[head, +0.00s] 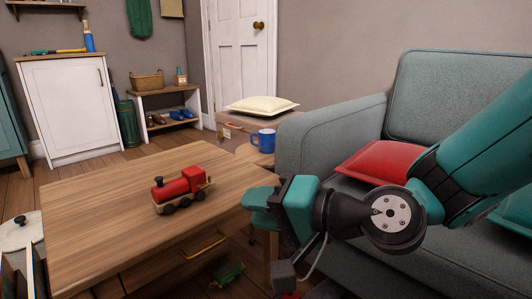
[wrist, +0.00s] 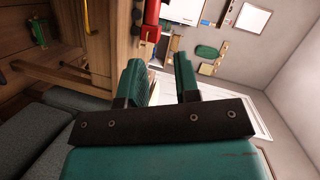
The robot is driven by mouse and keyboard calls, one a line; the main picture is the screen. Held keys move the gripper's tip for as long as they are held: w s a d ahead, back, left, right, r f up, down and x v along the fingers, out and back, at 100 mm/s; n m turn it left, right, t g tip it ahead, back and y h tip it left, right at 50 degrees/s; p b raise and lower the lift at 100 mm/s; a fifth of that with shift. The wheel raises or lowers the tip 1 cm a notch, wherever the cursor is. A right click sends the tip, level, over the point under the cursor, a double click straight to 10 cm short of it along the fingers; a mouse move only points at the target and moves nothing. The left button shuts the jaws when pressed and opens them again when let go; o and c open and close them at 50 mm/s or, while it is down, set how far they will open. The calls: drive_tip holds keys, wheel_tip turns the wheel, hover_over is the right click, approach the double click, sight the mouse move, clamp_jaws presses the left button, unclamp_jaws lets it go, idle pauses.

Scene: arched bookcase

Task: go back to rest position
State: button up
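My gripper (head: 262,204) is in the head view at the right end of the wooden table, held in front of the sofa. In the wrist view my gripper (wrist: 160,80) shows two green fingers standing apart with a gap between them and nothing held. My teal arm reaches in from the right side of the head view. A red toy train (head: 182,190) with black wheels stands upright on the wooden table (head: 100,220), left of my gripper and apart from it. Part of the train (wrist: 151,20) also shows near the top of the wrist view.
A grey-green sofa (head: 330,130) with a red cushion (head: 380,160) is at the right. A blue mug (head: 264,140) and a cream pillow (head: 262,105) are behind the table. A green toy (head: 228,273) lies below the table. A white cabinet (head: 70,110) stands at the back left.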

drive_tip(key=s+d+r+n+g+h+p, duration=0.7)
drive_tip(key=s+d+r+n+h+p, duration=0.2)
drive_tip(key=s+d+r+p, duration=0.65)
wheel_tip(320, 180, up, 38)
drive_tip(key=w+p, duration=0.1)
drive_tip(key=p, duration=3.6)
drive_tip(key=shift+d+r+p, duration=0.2)
drive_tip(key=shift+p, duration=0.2)
